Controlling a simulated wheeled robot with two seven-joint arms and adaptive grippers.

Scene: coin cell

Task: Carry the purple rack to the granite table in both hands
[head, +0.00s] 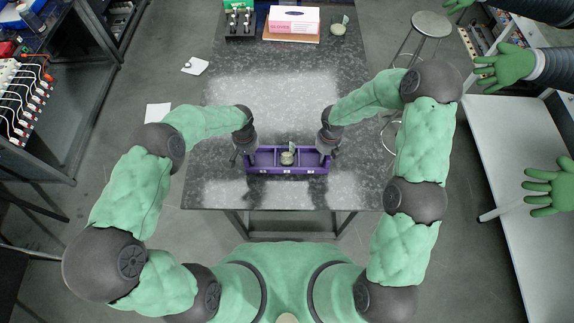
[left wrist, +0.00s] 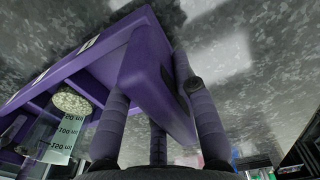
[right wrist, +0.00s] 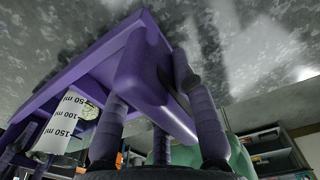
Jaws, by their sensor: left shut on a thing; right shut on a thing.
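The purple rack (head: 262,168) is over the front part of the granite table (head: 290,105), long side facing me. I cannot tell whether it touches the top. A small beaker (head: 287,158) stands in its middle compartment; its volume marks show in the left wrist view (left wrist: 52,138) and the right wrist view (right wrist: 62,122). My left gripper (head: 243,152) is shut on the rack's left end; the fingers straddle the end wall in the left wrist view (left wrist: 150,95). My right gripper (head: 328,146) is shut on the right end, likewise in the right wrist view (right wrist: 155,95).
At the table's back are a glove box (head: 294,18) on a board, a black stand with bottles (head: 240,20) and a small dish (head: 338,29). A stool (head: 432,25) stands right of the table. The table's middle is clear. Green-gloved hands (head: 506,64) reach in at right.

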